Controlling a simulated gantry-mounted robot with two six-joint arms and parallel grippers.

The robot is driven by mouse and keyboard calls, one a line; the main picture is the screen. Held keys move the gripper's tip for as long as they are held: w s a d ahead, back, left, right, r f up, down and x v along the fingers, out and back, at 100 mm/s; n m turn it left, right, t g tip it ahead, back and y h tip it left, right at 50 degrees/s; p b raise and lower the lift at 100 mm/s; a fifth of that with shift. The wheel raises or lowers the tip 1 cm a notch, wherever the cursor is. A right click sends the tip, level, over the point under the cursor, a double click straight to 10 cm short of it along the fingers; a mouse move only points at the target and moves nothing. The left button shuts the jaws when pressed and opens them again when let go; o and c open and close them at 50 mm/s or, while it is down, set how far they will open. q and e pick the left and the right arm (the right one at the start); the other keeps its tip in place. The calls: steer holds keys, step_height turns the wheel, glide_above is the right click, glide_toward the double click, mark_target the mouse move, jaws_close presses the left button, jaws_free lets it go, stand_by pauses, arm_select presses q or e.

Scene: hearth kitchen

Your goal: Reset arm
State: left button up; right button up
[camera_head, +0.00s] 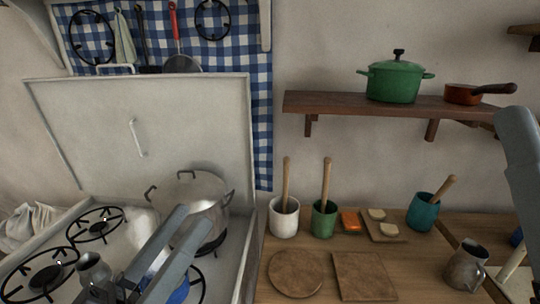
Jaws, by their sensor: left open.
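My left gripper (196,216) reaches up from the bottom of the view over the stove. Its two grey fingers are apart, and I see nothing between them. Something blue (180,291) shows partly beneath the fingers. A grey link of my right arm (522,160) shows at the right edge; its gripper is out of view.
The white stove (235,255) has black burner grates and a raised lid (190,110). On the wooden counter (320,245) are utensil crocks, boards, bread and a metal pitcher (466,266). A shelf (330,104) above holds a green pot (394,82) and a small pan (462,94).

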arm_select(q)
steer(key=s+r+m+t+y, duration=0.2)
steer(key=s+r+t, duration=0.2)
steer(key=r, duration=0.8)
steer(key=s+a+r+n+t+y, duration=0.2)
steer(key=a+r+n+t+y, duration=0.1)
steer(key=a+y, duration=0.55)
step_height(320, 180, up, 37)
steer(key=d+y+p, duration=0.1)
steer(key=p, duration=3.7)
steer(key=shift+w+d+p, duration=0.15)
steer(key=shift+d+p, duration=0.1)
steer(key=shift+p, duration=0.05)
arm_select(e)
step_height(320, 180, up, 39)
steer(key=shift+r, duration=0.15)
